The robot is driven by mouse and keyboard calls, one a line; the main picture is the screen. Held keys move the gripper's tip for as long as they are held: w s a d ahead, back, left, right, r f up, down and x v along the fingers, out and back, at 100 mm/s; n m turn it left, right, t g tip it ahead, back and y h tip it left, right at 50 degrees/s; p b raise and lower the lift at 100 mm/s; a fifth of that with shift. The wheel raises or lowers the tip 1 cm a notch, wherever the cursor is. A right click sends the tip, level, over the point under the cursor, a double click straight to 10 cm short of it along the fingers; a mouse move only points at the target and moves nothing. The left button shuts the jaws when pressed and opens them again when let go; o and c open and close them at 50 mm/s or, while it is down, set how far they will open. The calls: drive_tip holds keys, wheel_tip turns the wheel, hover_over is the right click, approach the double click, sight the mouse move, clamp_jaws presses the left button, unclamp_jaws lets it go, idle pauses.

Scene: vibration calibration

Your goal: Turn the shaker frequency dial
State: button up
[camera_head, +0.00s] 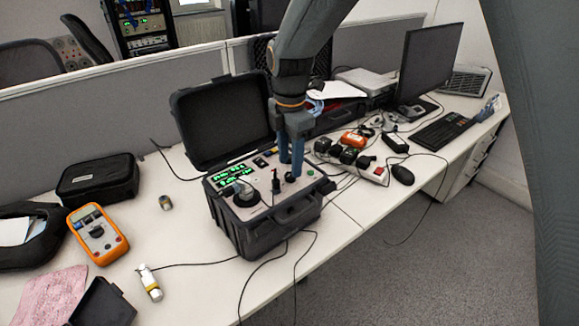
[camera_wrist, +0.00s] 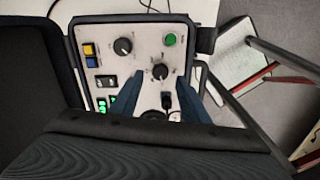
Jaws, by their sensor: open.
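The shaker unit is an open black case (camera_head: 262,232) with a light control panel (camera_wrist: 140,62) and green lit displays (camera_head: 235,176). The wrist view shows two black dials: one (camera_wrist: 160,71) near the fingertips and another (camera_wrist: 123,46) farther up and left. Their labels are too small to read, so I cannot tell which sets frequency. My gripper (camera_head: 290,169) points down over the panel's right part. In the wrist view my gripper (camera_wrist: 158,82) is open, its blue fingers on either side of the nearer dial. I cannot tell whether they touch it.
A green button (camera_wrist: 170,39) sits beside the dials, and a black plug (camera_head: 276,184) stands up from the panel. The raised lid (camera_head: 222,120) is behind. An orange meter (camera_head: 97,235) lies left, a power strip (camera_head: 372,172) right. Cables cross the desk's front edge.

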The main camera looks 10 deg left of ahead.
sight(290, 174)
drive_tip(key=shift+f+p, duration=0.3)
drive_tip(key=shift+f, duration=1.35)
drive_tip(key=c, duration=1.1)
drive_tip(key=shift+o, duration=0.2)
